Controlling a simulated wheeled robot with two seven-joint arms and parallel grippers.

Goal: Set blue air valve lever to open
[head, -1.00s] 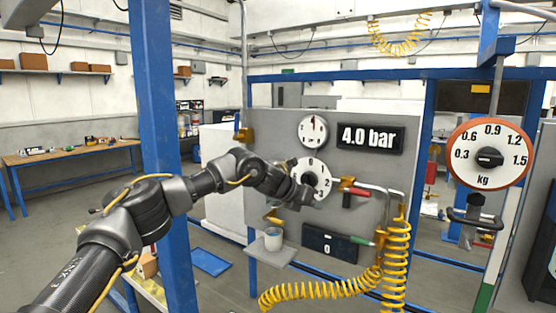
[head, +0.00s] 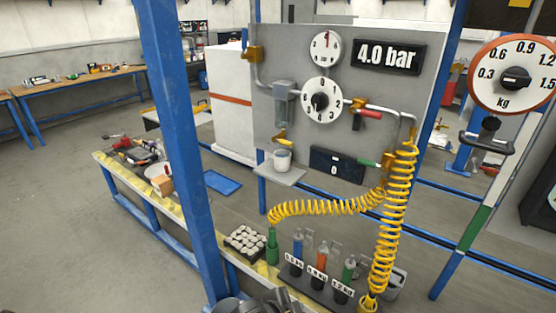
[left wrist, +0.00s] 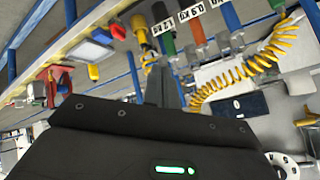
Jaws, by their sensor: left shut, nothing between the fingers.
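The grey air panel (head: 395,95) stands at center right in the head view. I cannot pick out a lever on the panel that is clearly blue. My left gripper (left wrist: 163,75) is shut and empty in the left wrist view, beside the bench and tool rack. Only a dark part of my left arm shows at the bottom of the head view. My right gripper is out of view.
A blue post (head: 185,150) rises at left. A kg dial (head: 515,78) is at right.

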